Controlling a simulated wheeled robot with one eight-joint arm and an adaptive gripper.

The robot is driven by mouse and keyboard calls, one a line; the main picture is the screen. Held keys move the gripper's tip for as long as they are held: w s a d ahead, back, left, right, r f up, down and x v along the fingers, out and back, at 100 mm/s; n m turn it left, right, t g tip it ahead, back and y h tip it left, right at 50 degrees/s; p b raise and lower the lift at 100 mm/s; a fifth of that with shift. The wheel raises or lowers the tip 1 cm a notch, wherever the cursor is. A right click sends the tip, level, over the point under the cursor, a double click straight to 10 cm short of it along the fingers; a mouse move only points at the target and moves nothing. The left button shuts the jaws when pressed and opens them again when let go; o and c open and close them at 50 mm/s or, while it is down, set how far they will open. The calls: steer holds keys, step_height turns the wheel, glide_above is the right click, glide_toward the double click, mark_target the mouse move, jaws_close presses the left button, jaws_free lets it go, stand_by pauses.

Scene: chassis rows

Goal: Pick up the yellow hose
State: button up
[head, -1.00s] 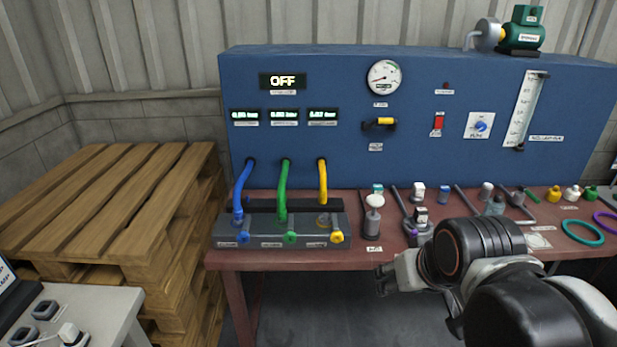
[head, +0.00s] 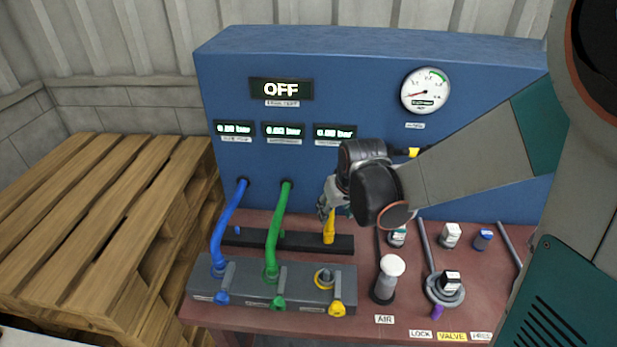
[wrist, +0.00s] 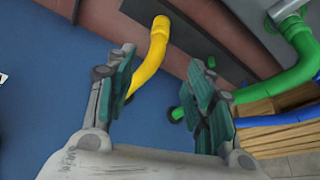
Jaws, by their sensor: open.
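The yellow hose (head: 329,228) shows below my gripper in the head view, its upper part hidden behind the gripper. Its lower end is at the black bar behind the grey manifold, apart from the yellow-ringed port (head: 325,278), which looks empty. My gripper (head: 326,208) is in front of the blue panel, fingers towards the hose. In the wrist view the yellow hose (wrist: 154,53) curves down beside the left finger, which partly covers it. My gripper (wrist: 163,75) is open there, with a wide gap between the green-padded fingers; contact with the hose cannot be told.
The green hose (head: 276,230) and blue hose (head: 228,228) run from panel to manifold (head: 250,290), left of my gripper. A white-topped air part (head: 388,278) and several fittings stand on the red table at the right. Wooden pallets (head: 110,220) are stacked left.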

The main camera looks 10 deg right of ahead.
mark_target(330, 221)
steer(key=b+x, duration=0.3)
steer(key=x, duration=0.5)
steer(key=shift+w+f, duration=0.2)
steer(key=shift+f, duration=0.15)
steer(key=shift+s+b+x, duration=0.2)
steer(key=shift+b+x, duration=0.45)
steer(key=shift+x, duration=0.7)
steer(key=shift+s+b+x, duration=0.2)
steer(key=shift+b+x, duration=0.45)
steer(key=shift+x, duration=0.7)
steer(key=shift+d+f, duration=0.1)
steer(key=shift+d, duration=0.1)
jaws_close()
